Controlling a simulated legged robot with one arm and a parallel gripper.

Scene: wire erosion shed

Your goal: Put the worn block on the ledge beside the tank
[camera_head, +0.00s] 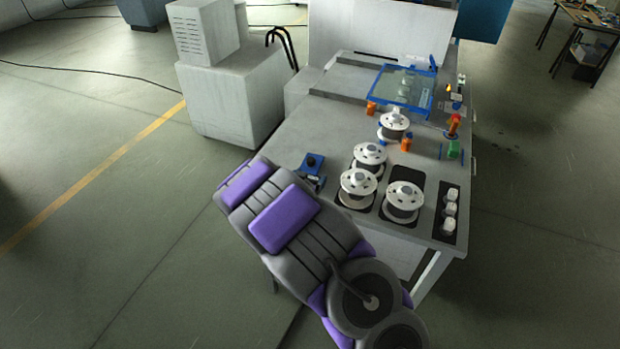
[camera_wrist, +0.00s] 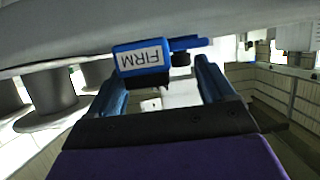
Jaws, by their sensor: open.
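In the wrist view my gripper (camera_wrist: 163,80) is open, with a blue finger on each side. A blue block (camera_wrist: 138,58) with a white label reading FIRM, upside down in the picture, shows near the left fingertip; whether it touches cannot be told. In the head view a blue piece with a black round knob (camera_head: 312,162) sits at the table's left edge, close to my arm's end. The tank (camera_head: 405,91) has a blue frame and a clear top at the back of the table. I cannot tell which piece is the worn block or pick out the ledge.
Several white spools (camera_head: 359,187) stand on the grey table (camera_head: 340,120), some on dark pads. A dark tray (camera_head: 442,234) with small white pieces lies at the right corner. Orange pieces (camera_head: 406,142), a red-handled item (camera_head: 453,125) and a green block (camera_head: 454,149) stand near the tank.

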